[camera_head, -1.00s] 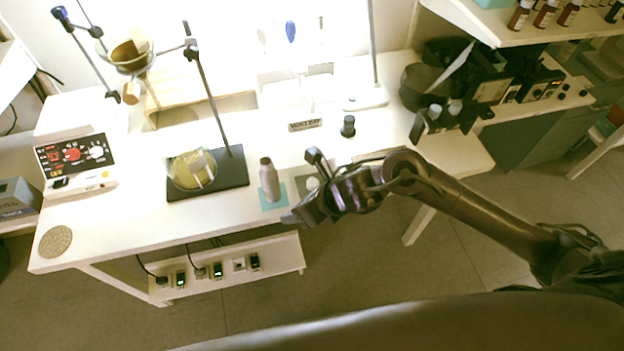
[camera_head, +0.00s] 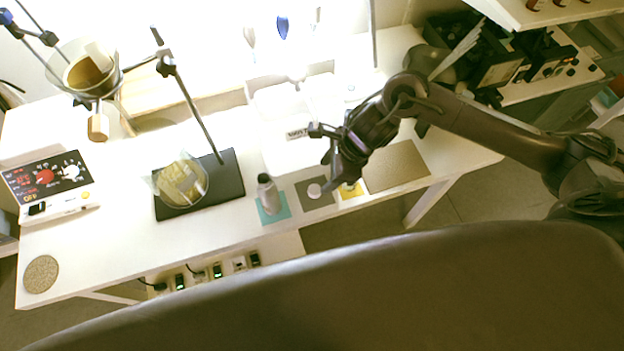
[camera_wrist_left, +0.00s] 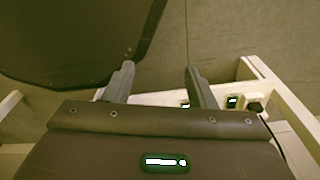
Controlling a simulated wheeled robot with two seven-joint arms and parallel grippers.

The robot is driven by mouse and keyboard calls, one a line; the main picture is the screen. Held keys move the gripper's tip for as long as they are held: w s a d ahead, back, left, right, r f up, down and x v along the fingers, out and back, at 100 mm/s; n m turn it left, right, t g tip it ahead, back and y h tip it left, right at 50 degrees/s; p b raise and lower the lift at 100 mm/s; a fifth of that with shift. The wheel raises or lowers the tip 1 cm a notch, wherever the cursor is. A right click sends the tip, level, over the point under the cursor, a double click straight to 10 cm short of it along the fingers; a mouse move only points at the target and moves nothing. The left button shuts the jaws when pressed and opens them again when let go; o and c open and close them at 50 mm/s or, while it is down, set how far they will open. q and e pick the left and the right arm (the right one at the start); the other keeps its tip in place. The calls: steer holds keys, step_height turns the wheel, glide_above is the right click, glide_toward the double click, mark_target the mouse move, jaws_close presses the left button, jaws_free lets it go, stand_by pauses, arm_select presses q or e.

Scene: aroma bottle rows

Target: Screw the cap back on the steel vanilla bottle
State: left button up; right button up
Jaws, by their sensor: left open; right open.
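The steel bottle (camera_head: 268,195) stands upright on a teal mat (camera_head: 284,211) near the table's front edge. Its narrow top looks dark; I cannot make out its opening clearly. A small pale round piece (camera_head: 314,191), possibly the cap, lies on the dark grey mat (camera_head: 322,203) to the right of the bottle. My right gripper (camera_head: 322,157) is open and empty, above and behind that grey mat, apart from the bottle. In the left wrist view my left gripper (camera_wrist_left: 161,85) is open with nothing between its fingers; it is outside the head view.
A yellow mat (camera_head: 352,191) and a tan mat (camera_head: 397,168) lie to the right. A black stand base (camera_head: 228,176) with a glass dish (camera_head: 181,184) is left of the bottle. A control box (camera_head: 48,180) and round cork mat (camera_head: 41,274) are farther left.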

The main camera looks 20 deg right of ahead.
mark_target(316, 189)
steer(key=shift+x, duration=1.05)
steer(key=shift+f, duration=0.25)
steer(key=shift+s+a+f+p, duration=0.1)
steer(key=shift+a+f+p, duration=0.05)
steer(key=shift+f+p, duration=0.25)
steer(key=p+x, duration=0.1)
steer(key=x, duration=0.2)
steer(key=shift+f, duration=0.3)
steer(key=shift+a+f, duration=0.1)
steer(key=shift+f, duration=0.35)
arm_select(q)
steer(key=shift+s+a+r, duration=0.1)
steer(key=shift+s+r, duration=0.15)
steer(key=shift+r, duration=0.2)
steer(key=shift+s+r, duration=0.2)
steer(key=shift+r, duration=0.25)
